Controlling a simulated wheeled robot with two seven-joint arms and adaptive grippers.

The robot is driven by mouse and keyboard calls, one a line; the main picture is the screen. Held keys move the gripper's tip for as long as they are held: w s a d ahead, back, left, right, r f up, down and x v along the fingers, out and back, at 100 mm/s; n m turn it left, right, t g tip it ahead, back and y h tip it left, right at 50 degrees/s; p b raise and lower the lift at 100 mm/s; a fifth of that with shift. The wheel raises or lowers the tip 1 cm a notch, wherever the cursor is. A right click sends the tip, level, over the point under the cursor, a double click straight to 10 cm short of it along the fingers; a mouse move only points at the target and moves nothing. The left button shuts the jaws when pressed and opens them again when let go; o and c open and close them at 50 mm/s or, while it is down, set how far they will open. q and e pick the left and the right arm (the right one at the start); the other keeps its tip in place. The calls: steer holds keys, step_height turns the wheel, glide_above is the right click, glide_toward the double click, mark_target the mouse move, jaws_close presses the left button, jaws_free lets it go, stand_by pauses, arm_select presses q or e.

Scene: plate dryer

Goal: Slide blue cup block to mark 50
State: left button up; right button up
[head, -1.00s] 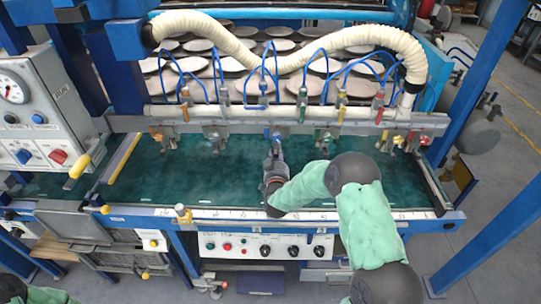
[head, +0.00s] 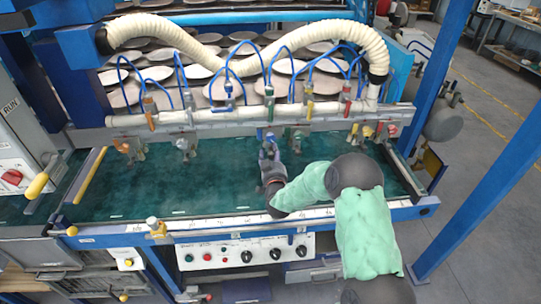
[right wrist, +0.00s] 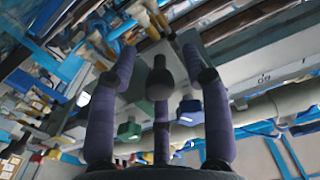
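My right gripper (head: 268,150) is up at the blue block from the near side. In the right wrist view its fingers (right wrist: 160,70) stand apart, and a blue piece (right wrist: 190,112) shows between the middle and right fingers; firm contact is hard to tell. A mark reading 60, upside down, shows on the rail there (right wrist: 264,78). The marks at the block are unreadable in the head view. My left gripper is not in view.
An orange-topped block (head: 123,148) and a grey block (head: 184,146) hang farther left on the rail. Yellow and red blocks (head: 367,131) hang at the right. A pale corrugated hose (head: 245,66) and blue tubes run above. The green bed (head: 125,190) is clear.

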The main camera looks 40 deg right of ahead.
steer(key=v, duration=1.2)
steer(key=shift+f, duration=0.1)
stand_by(0.4)
